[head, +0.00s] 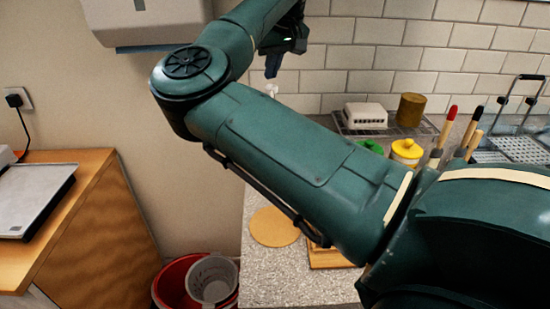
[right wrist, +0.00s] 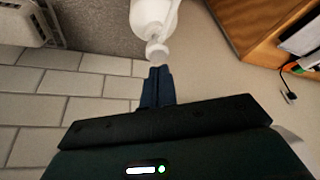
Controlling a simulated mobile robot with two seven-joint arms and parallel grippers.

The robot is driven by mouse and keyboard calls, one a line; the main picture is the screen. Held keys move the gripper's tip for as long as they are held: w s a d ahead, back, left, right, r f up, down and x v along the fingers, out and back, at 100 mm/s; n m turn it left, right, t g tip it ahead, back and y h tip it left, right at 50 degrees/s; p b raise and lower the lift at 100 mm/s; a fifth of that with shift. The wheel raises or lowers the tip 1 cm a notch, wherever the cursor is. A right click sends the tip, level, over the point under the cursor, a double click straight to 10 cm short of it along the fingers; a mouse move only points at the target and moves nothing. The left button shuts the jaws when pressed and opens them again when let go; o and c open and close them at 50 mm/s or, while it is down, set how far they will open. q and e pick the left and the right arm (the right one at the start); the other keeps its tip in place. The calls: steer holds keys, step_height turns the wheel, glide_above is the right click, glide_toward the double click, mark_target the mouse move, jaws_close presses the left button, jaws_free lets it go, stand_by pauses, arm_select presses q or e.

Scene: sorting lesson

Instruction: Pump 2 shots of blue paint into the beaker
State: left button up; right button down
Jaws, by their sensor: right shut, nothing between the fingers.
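My right gripper (head: 274,62) is shut and empty. Its fingers point down, close to a small white pump top (head: 271,89) in the head view; my own arm hides what stands below that top. In the right wrist view the shut fingertips (right wrist: 160,72) are very near the rounded end of a white pump bottle (right wrist: 150,14). I cannot tell whether they touch. No blue paint and no beaker can be made out. My left gripper is not in view.
My right arm hides much of the speckled counter (head: 262,275). A round cork mat (head: 273,227) lies on it. Behind are a yellow-lidded jar (head: 406,150), a green lid (head: 371,146) and a white box (head: 365,114). A red bucket (head: 171,283) stands left of the counter.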

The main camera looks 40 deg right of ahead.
mark_target(271, 86)
steer(key=shift+f, duration=0.15)
steer(key=shift+f+b, duration=0.95)
steer(key=shift+f, duration=0.45)
steer(key=shift+r+p, duration=1.1)
steer(key=shift+r, duration=0.3)
steer(key=shift+f, duration=0.1)
